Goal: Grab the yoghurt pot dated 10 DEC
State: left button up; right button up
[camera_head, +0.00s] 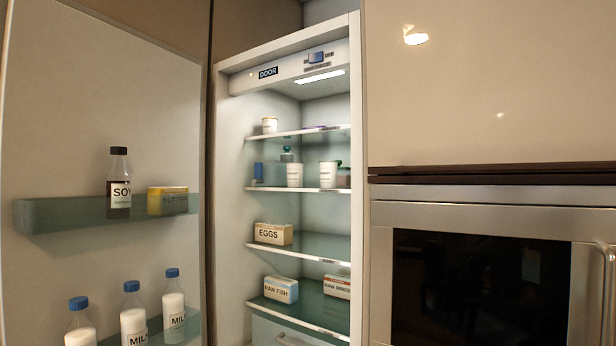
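Two white pots stand on the second shelf of the open fridge, a left one (294,175) and a right one (327,174). A smaller white pot (269,125) stands on the top shelf at the left. Their labels are too small to read, so I cannot tell which one, if any, is dated 10 DEC. Neither of my grippers shows in the head view.
The fridge door (150,90) stands open at the left, with soy sauce (119,185), butter (167,201) and milk bottles (133,315). Eggs (273,234) and raw fish (281,289) sit on lower shelves. An oven (480,290) is at the right.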

aim_at(295, 171)
jog(key=u, duration=0.2)
jog(key=i, duration=1.1)
jog(key=u, duration=0.9)
